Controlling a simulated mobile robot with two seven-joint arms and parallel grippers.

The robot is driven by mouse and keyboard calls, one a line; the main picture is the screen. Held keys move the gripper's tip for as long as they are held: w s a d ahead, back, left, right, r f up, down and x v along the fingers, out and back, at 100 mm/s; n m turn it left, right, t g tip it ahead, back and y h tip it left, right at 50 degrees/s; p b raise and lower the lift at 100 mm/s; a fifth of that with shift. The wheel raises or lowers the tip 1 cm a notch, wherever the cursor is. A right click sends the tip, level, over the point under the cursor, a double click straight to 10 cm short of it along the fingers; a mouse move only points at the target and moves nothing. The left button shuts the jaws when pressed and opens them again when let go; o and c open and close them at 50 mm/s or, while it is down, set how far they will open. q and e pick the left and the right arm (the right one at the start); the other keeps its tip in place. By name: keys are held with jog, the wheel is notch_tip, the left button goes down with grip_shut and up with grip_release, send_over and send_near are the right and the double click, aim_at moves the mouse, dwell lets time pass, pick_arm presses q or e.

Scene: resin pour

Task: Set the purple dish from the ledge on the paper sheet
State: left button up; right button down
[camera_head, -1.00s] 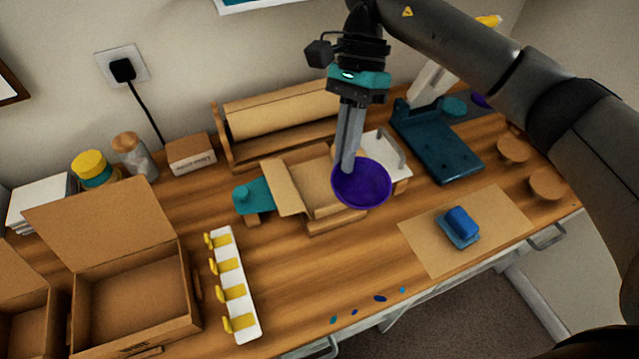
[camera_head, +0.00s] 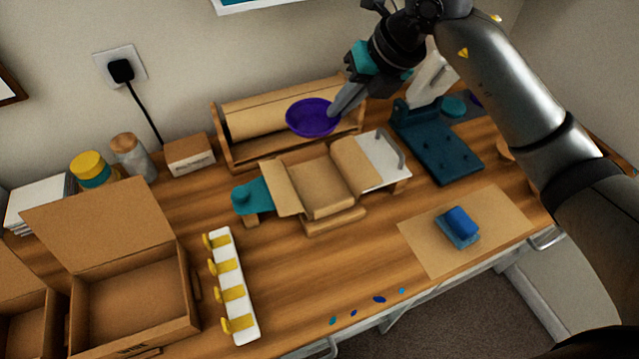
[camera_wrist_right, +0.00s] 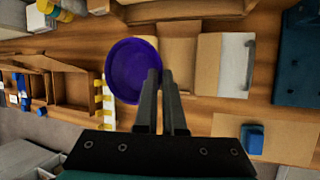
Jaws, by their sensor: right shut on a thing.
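The purple dish (camera_head: 313,117) is held in the air by my right gripper (camera_head: 337,110), which is shut on the dish's right edge. In the head view the dish overlaps the paper roll holder at the back. The dish also shows in the right wrist view (camera_wrist_right: 131,70), at the tips of the gripper fingers (camera_wrist_right: 160,78). The brown paper sheet (camera_head: 425,250) lies flat at the front right of the table, with a blue block-like thing (camera_head: 460,224) on it. My left gripper is not in view.
A cardboard box on a stand (camera_head: 325,188) is mid-table, left of the sheet. A dark teal stand (camera_head: 440,150) is behind the sheet. A white rack with yellow hooks (camera_head: 238,300) and an open carton (camera_head: 130,300) are at left. Bare wood lies left of the sheet.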

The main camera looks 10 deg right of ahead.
jog(key=f+m+b, duration=0.1)
jog(key=f, duration=0.5)
jog(key=f+m+b, duration=0.1)
jog(key=f, duration=0.6)
jog(key=w+d+f+m+t+h+b, duration=0.1)
jog(key=f, duration=0.5)
jog(key=shift+d+f, duration=0.1)
jog(key=shift+f, duration=0.15)
jog(key=shift+f+b, duration=0.1)
jog(key=shift+b, duration=0.2)
jog(key=c, duration=1.3)
grip_release()
jog(key=shift+d+r, duration=0.1)
jog(key=shift+r, duration=0.2)
jog(key=p+v, duration=0.2)
jog(key=v, duration=0.9)
jog(key=shift+s+r, duration=0.2)
